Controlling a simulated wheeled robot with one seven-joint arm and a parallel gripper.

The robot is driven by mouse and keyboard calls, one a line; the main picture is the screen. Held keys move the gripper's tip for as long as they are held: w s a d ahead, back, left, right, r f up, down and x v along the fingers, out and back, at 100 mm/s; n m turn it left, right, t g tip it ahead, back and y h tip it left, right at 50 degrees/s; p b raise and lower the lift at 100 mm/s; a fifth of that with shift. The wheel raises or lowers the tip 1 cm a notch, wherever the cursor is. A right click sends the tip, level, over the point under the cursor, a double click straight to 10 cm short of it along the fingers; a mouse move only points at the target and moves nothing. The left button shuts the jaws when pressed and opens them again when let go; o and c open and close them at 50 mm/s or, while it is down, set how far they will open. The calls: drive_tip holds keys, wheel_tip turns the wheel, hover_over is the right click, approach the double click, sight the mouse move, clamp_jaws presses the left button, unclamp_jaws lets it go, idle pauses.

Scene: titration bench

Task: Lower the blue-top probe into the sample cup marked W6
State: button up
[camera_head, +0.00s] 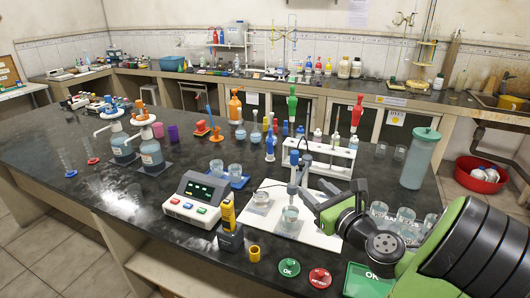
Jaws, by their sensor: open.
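A slim grey probe with a blue top (292,189) stands upright over a clear sample cup (290,220) on a white board. I cannot tell whether its tip is inside the cup. A second clear cup (260,202) stands to its left on the same board. The marks on the cups are too small to read, so I cannot tell which is W6.
A meter with a green display (197,192) and a yellow handheld device (228,216) stand left of the board. A white rack (330,152) stands behind the probe. More cups (379,210) stand to the right, near my arm. Green and red discs (320,278) lie in front.

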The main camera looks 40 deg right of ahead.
sight(297, 159)
drive_tip(key=w+d, duration=0.2)
drive_tip(key=w, duration=0.2)
drive_tip(key=w+d+m+h, duration=0.1)
drive_tip(key=w+d, duration=0.1)
drive_tip(key=w, duration=0.3)
drive_tip(key=w+d+r+m, duration=0.1)
drive_tip(key=w+d, duration=0.1)
drive_tip(key=w, duration=0.2)
drive_tip(key=shift+w+d, duration=0.15)
drive_tip(key=shift+w, duration=0.25)
